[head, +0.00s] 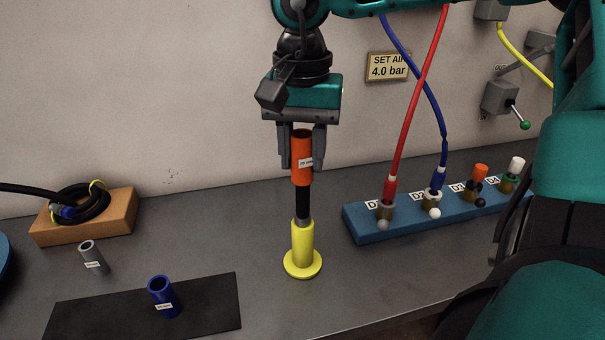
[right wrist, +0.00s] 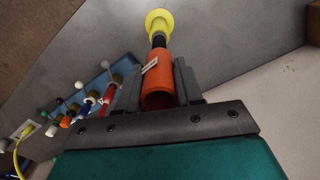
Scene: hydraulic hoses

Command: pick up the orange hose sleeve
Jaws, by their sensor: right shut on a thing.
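The orange hose sleeve (head: 302,168) is an upright tube with a small white label. My right gripper (head: 302,160) comes down from above and is shut on it, one finger on each side. Below the sleeve a black shaft rises from a yellow stand (head: 303,243) with a round base. The sleeve's lower end is in line with the black shaft; I cannot tell whether it is still around it. In the right wrist view the orange sleeve (right wrist: 158,82) is between the fingers, with the yellow stand (right wrist: 159,21) beyond it. My left gripper is not in view.
A blue block (head: 410,213) with labelled ports and red and blue hoses stands to the right. A blue sleeve (head: 164,297) stands on a black mat (head: 215,305), and a grey sleeve (head: 92,257) is behind it. A coiled black hose lies on a wooden block (head: 110,225).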

